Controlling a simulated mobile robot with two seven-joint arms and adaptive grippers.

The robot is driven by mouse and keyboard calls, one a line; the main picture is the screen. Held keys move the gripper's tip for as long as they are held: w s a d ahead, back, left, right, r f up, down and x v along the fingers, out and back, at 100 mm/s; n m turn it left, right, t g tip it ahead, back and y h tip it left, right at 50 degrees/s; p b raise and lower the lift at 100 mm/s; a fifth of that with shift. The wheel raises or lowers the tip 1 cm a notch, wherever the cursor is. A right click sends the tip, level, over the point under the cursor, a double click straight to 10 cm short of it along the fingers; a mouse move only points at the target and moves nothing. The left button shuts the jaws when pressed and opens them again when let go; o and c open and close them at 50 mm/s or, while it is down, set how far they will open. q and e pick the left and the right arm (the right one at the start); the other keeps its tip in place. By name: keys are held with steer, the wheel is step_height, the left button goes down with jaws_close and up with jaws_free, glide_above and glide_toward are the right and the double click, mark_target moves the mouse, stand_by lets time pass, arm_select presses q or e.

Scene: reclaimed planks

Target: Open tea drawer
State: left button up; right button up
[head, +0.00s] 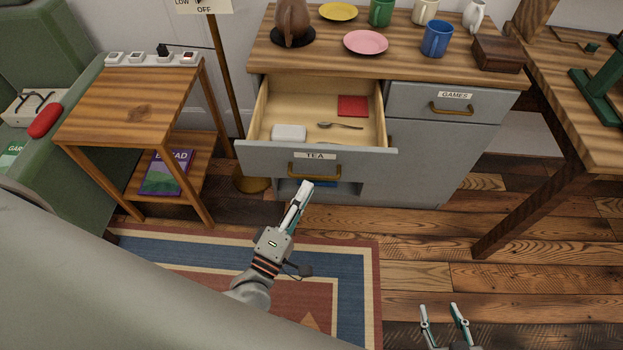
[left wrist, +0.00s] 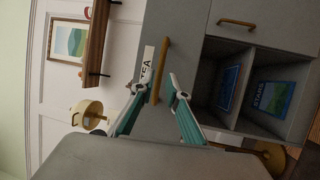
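The tea drawer (head: 350,159) is pulled well out of the grey cabinet, and its inside shows in the head view. Its front carries a TEA label and a brass handle (head: 314,171). The handle also shows upright in the left wrist view (left wrist: 161,70). My left gripper (head: 304,188) is just in front of the handle, with its fingers apart. In the left wrist view its fingertips (left wrist: 157,86) lie on either side of the handle's lower end; I cannot tell whether they touch it. My right gripper (head: 443,309) is open and empty at the bottom right, over the floor.
The drawer holds a white box (head: 289,133), a spoon (head: 340,126) and a red packet (head: 352,106). The games drawer (head: 480,101) is shut. Dishes and a wooden box (head: 498,53) stand on the cabinet top. A side table (head: 135,100) is left; a desk stands right.

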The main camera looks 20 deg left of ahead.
arm_select(q)
steer(key=v, duration=0.6)
steer(key=shift+s, duration=0.4)
steer(key=s+a+f+m+g+p, duration=0.1)
steer(key=s+f+m+g+p, duration=0.1)
steer(key=m, duration=0.8)
steer(key=s+a+f+m+g+p, duration=0.2)
steer(key=s+m+g+p, duration=0.3)
steer(key=m, duration=0.5)
steer(key=shift+s+f+g, duration=0.15)
steer(key=shift+f+g, duration=0.3)
steer(key=shift+g, duration=0.65)
arm_select(e)
steer(key=r, duration=0.1)
steer(key=a+r, duration=0.1)
steer(key=r, duration=0.2)
steer(key=shift+s+a+r, duration=0.25)
steer(key=shift+s+r, duration=0.1)
steer(key=shift+r, duration=0.05)
steer(key=shift+w+r, duration=0.2)
steer(key=shift+r, duration=0.15)
